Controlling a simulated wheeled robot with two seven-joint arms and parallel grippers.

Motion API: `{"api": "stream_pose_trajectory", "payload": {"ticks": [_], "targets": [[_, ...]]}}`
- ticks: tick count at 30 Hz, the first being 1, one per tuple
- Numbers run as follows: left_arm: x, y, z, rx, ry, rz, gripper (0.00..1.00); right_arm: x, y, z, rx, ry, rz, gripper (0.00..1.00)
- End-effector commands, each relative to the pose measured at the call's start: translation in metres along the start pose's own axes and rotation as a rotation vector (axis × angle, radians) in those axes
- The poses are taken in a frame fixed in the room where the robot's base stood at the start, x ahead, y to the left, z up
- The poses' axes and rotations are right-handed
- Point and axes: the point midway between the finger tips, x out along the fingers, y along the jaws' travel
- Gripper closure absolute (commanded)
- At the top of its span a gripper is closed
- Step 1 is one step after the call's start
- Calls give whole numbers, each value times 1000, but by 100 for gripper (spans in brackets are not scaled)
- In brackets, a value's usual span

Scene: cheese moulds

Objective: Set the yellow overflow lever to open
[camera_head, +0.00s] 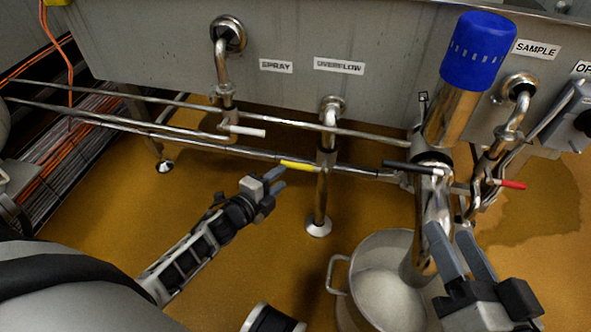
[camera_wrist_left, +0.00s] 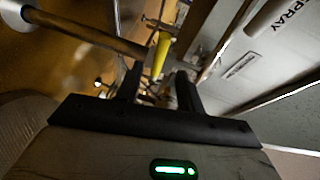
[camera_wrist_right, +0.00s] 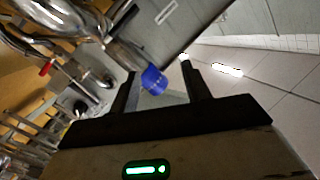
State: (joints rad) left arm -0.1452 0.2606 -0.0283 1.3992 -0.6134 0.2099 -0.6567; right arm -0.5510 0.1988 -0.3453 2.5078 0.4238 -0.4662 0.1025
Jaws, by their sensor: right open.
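The yellow lever (camera_head: 300,166) sits on the overflow pipe (camera_head: 323,190), below the OVERFLOW label (camera_head: 339,66). It sticks out to the left from the pipe, roughly level. My left gripper (camera_head: 280,178) is open and empty, just left of and below the lever's free end in the head view. In the left wrist view the yellow lever (camera_wrist_left: 161,54) shows beyond and between the two fingers (camera_wrist_left: 158,85); I see no contact. My right gripper (camera_head: 458,248) is open and empty, at the lower right beside the bucket.
A white lever (camera_head: 247,130), black lever (camera_head: 412,168) and red lever (camera_head: 510,184) sit on neighbouring pipes. A metal bucket (camera_head: 345,305) stands on the floor.

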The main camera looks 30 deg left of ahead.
Motion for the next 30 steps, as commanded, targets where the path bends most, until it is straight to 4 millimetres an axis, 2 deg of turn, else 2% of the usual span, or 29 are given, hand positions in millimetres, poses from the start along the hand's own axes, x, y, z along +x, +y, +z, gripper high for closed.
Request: {"api": "stream_pose_trajectory", "payload": {"ticks": [1, 3, 10, 15, 24, 25, 28, 29, 30], "targets": [[14, 3, 0, 1, 1, -4, 62, 3, 2, -4, -36, 38, -12, 52], [29, 2, 1, 1, 0, -3, 62, 6, 2, -12, -86, 87, -25, 52], [65, 2, 0, -1, 0, -1, 62, 11, -3, -41, -259, 246, -64, 52], [76, 1, 0, -1, 0, 0, 62, 11, -6, -52, -321, 304, -78, 52], [78, 0, 0, -2, 0, 0, 62, 11, -8, -55, -333, 315, -81, 52], [78, 0, 0, -2, 0, 0, 68, 11, -8, -55, -333, 315, -81, 52], [78, 0, 0, -2, 0, 0, 96, 11, -8, -55, -333, 314, -81, 52], [78, 0, 0, -2, 0, 0, 100, 11, -7, -55, -333, 314, -80, 52], [78, 0, 0, -2, 0, 0, 100, 11, -7, -55, -333, 314, -81, 52]]}}
